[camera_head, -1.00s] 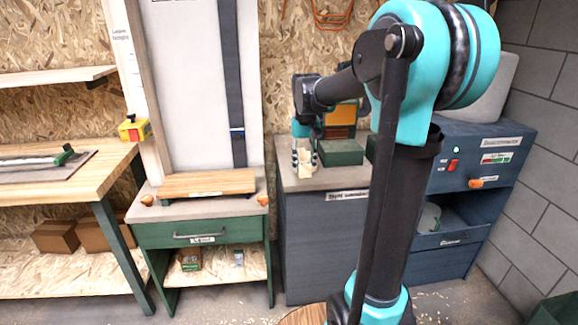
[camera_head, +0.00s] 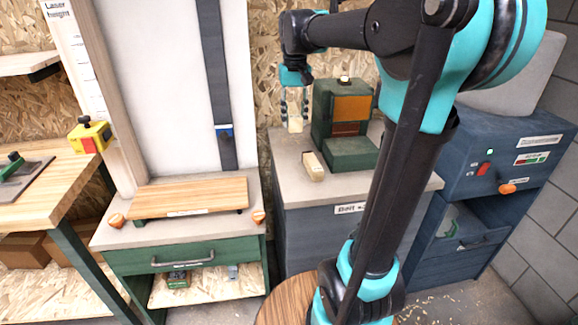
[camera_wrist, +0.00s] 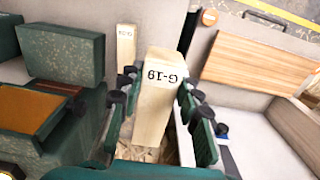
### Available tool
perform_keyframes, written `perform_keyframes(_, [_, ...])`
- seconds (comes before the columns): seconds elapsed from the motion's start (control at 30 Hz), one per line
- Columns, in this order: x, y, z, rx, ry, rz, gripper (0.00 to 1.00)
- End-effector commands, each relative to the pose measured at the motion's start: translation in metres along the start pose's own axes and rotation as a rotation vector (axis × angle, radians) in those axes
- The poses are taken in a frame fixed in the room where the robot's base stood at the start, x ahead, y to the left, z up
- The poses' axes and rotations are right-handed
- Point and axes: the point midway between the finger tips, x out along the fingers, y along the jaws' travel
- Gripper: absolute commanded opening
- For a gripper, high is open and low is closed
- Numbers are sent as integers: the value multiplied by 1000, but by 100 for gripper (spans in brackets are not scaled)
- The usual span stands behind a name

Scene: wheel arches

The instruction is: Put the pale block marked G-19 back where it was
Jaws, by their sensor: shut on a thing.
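My gripper (camera_head: 295,112) is shut on the pale block marked G-19 (camera_wrist: 155,100), with a finger on either side of it. The head view shows this block (camera_head: 295,125) hanging between the fingers, above or behind the grey cabinet top (camera_head: 292,188); its exact height is unclear. The mark G-19 faces the wrist camera. A second pale block (camera_head: 313,166) lies on the cabinet top, apart from the held one. In the wrist view this second block (camera_wrist: 126,45) carries a small mark that I cannot read surely.
A green machine with an orange panel (camera_head: 350,108) stands on the cabinet, right of my gripper. A wooden board (camera_head: 188,197) lies on the green drawer table to the left. A blue cabinet with switches (camera_head: 510,165) is at the right.

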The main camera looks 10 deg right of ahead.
Motion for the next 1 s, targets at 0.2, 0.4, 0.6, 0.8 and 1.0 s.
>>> perform_keyframes(0.2, [30,0,0,0,0,0,5])
perform_keyframes(0.4, [80,0,0,0,0,0,5])
perform_keyframes(0.6, [127,0,0,0,0,0,5])
perform_keyframes(0.8, [156,0,0,0,0,0,5])
perform_keyframes(1.0, [172,0,0,0,0,0,5])
